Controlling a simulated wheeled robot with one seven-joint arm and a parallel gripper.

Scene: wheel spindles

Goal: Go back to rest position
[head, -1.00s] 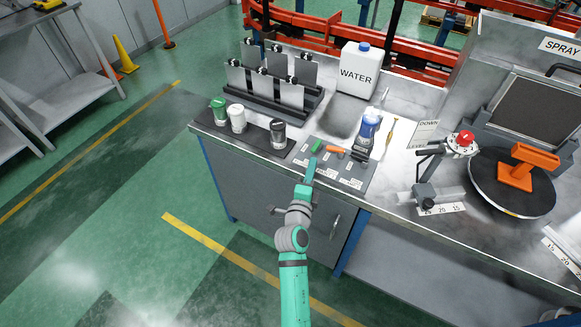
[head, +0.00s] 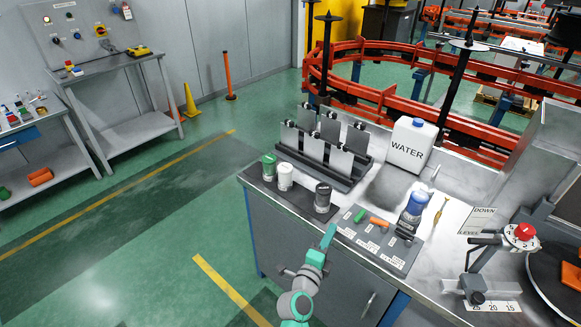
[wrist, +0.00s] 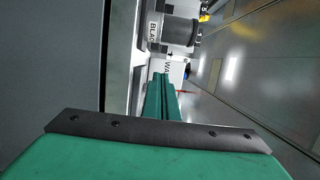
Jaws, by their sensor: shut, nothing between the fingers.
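My gripper (head: 329,235) is at the end of my teal and grey arm, at the front edge of the workbench (head: 262,215) in the head view. It is shut and empty. In the wrist view the closed fingers (wrist: 162,97) point away from the camera, with a dark cup labelled "BLAC" (wrist: 178,31) beyond them. The arm hangs in front of the cabinet, and its lower part is cut off by the picture's bottom edge.
On the bench are green (head: 269,167), white (head: 285,177) and black (head: 322,198) cups, a water canister (head: 411,146), a blue bottle (head: 414,204), a plate rack (head: 327,145) and a labelled tool mat (head: 385,246). Floor at left (head: 130,265) is clear. Red rails (head: 350,93) stand behind.

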